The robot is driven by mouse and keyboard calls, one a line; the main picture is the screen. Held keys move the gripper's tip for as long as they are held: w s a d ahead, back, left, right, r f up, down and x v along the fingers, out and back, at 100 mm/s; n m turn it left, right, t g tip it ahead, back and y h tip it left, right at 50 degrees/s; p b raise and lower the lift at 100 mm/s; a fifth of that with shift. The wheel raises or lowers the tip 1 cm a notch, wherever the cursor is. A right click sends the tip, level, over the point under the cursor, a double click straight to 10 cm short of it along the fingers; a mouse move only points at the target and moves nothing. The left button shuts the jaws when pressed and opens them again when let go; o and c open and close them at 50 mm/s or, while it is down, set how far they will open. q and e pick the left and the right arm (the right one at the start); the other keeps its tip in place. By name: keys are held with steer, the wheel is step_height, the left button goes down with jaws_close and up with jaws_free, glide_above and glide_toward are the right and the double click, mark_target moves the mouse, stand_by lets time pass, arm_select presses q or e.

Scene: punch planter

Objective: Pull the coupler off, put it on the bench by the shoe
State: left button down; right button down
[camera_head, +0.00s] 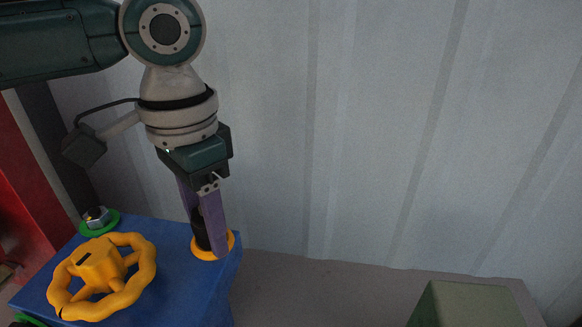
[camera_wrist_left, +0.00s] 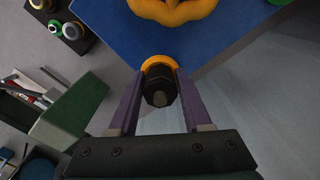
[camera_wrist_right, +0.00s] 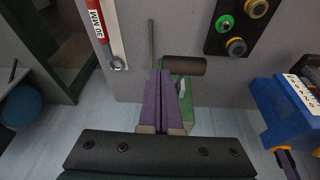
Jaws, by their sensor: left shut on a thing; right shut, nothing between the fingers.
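The black coupler (camera_head: 200,230) stands upright at the blue block's right corner, inside a yellow ring (camera_head: 231,241). My left gripper (camera_head: 209,240) points down with its purple fingers shut on the coupler. In the left wrist view the black coupler (camera_wrist_left: 159,86) sits between both fingers, in front of the yellow ring. The blue block (camera_head: 180,275) also carries a yellow handwheel (camera_head: 97,275). My right gripper (camera_wrist_right: 160,100) is shut and empty in the right wrist view. I cannot tell which thing is the shoe.
A bolt with a green ring (camera_head: 98,220) is on the block's back left. An olive-green box (camera_head: 466,306) stands at lower right. The grey surface (camera_head: 320,290) between is bare. A black cylinder (camera_wrist_right: 184,65) and thin rod (camera_wrist_right: 151,42) are near my right fingers.

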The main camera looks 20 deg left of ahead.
arm_select(q)
steer(key=shift+r+p, duration=2.5)
steer(key=shift+p, duration=0.6)
steer(key=shift+r, duration=0.1)
step_height(320, 180, up, 4)
steer(key=p, duration=0.5)
steer(key=w+d+r+n, duration=0.1)
steer(key=d+r+n, duration=0.25)
steer(key=r, duration=0.85)
steer(key=s+r+p, duration=0.3)
steer(key=r+p, duration=0.6)
steer(key=r, duration=0.2)
steer(key=s+r+p, duration=0.2)
steer(key=r+p, duration=0.8)
steer(key=r, duration=0.2)
steer(key=s+d+r+n+p, duration=0.1)
steer(key=s+r+p, duration=0.2)
steer(key=r+p, duration=0.6)
step_height(320, 180, up, 3)
steer(key=shift+s+r, duration=0.1)
steer(key=shift+s, duration=0.25)
